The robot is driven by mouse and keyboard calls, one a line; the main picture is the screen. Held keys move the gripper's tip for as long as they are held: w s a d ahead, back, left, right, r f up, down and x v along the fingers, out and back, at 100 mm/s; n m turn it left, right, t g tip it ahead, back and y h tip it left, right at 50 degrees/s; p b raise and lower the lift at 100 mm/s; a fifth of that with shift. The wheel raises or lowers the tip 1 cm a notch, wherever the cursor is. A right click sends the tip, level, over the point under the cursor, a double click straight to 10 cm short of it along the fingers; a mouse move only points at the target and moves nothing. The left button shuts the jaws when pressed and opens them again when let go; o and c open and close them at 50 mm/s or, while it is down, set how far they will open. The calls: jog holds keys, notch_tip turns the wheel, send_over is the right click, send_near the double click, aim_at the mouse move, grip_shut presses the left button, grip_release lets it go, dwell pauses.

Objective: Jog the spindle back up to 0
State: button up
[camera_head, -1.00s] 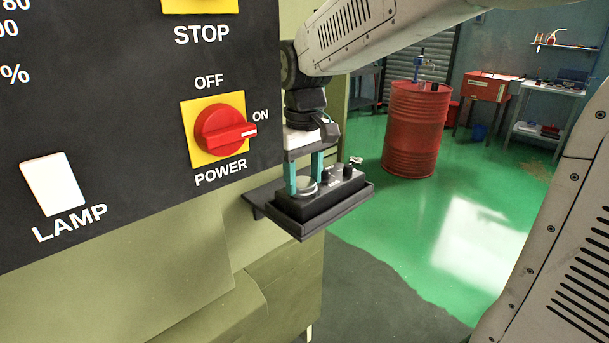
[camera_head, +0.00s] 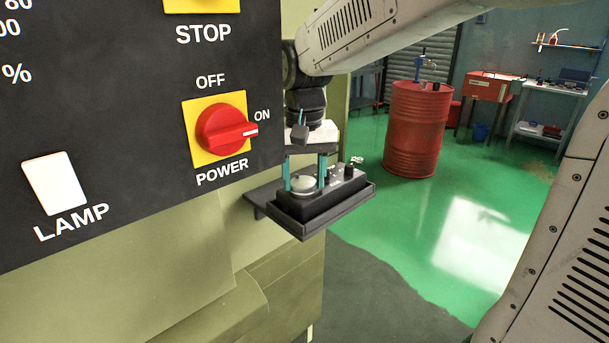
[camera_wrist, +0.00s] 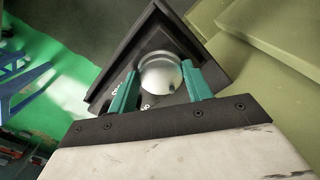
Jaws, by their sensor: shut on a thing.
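A black pendant box (camera_head: 322,203) sits on a dark shelf (camera_head: 265,197) fixed to the machine's side. On its top is a round silver dial (camera_head: 303,184), with small black knobs (camera_head: 345,170) behind it to the right. My gripper (camera_head: 307,187) points down over the box with its teal fingers on either side of the dial, shut on it. In the wrist view the silver dial (camera_wrist: 160,75) lies between the fingertips of my gripper (camera_wrist: 160,88). Part of the lettering around the dial is hidden by the fingers.
The dark control panel (camera_head: 130,120) at left has a red power switch (camera_head: 222,131) turned to ON and a white lamp button (camera_head: 54,183). A red drum (camera_head: 415,130) and a workbench (camera_head: 545,110) stand farther back. Green floor (camera_head: 400,225) right of the shelf is clear.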

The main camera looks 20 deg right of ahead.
aim_at(304, 182)
dwell(0.3)
jog(key=o, duration=1)
notch_tip(304, 182, up, 8)
jog(key=shift+f, duration=0.1)
jog(key=s+f, duration=0.1)
jog(key=s+f+n, duration=0.1)
jog(key=f, duration=0.1)
jog(key=shift+s+d, duration=0.15)
jog(key=shift+s, duration=0.05)
jog(key=s+d+f, duration=0.1)
jog(key=s+f, duration=0.1)
jog(key=s, duration=0.4)
jog(key=s+d+f+n+t, duration=0.1)
jog(key=s+f, duration=0.1)
jog(key=s, duration=0.5)
jog(key=s+f+n, duration=0.1)
jog(key=s+f, duration=0.1)
jog(key=s, duration=0.5)
jog(key=shift+d+f, duration=0.35)
jog(key=shift+d, duration=0.05)
